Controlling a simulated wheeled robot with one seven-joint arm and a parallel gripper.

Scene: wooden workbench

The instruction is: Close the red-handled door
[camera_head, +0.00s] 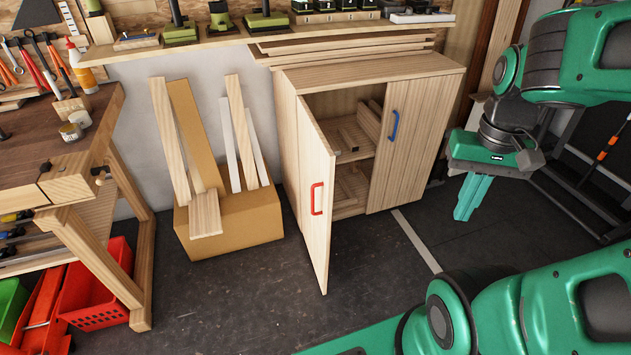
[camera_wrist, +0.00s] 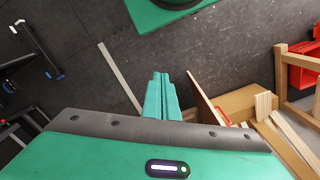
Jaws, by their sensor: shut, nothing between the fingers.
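The red-handled door (camera_head: 318,235) is the left door of a wooden cabinet (camera_head: 288,150) and stands open, swung out into the room. Its red handle (camera_head: 316,198) is on the outer face, near the free edge. The right door (camera_head: 404,150), with a blue handle (camera_head: 394,126), is closed. My gripper (camera_head: 466,212) is shut and empty, pointing down in front of and to the right of the cabinet, well apart from the open door. In the wrist view, my gripper's fingers (camera_wrist: 162,82) are together, and the open door (camera_wrist: 205,103) shows edge-on beside them.
A cardboard box (camera_head: 255,217) with wood boards stands left of the cabinet. Further left are a workbench (camera_head: 75,165) and red crates (camera_head: 100,300). A dark rack (camera_head: 585,195) stands at the right. The dark floor (camera_head: 230,300) before the door is clear.

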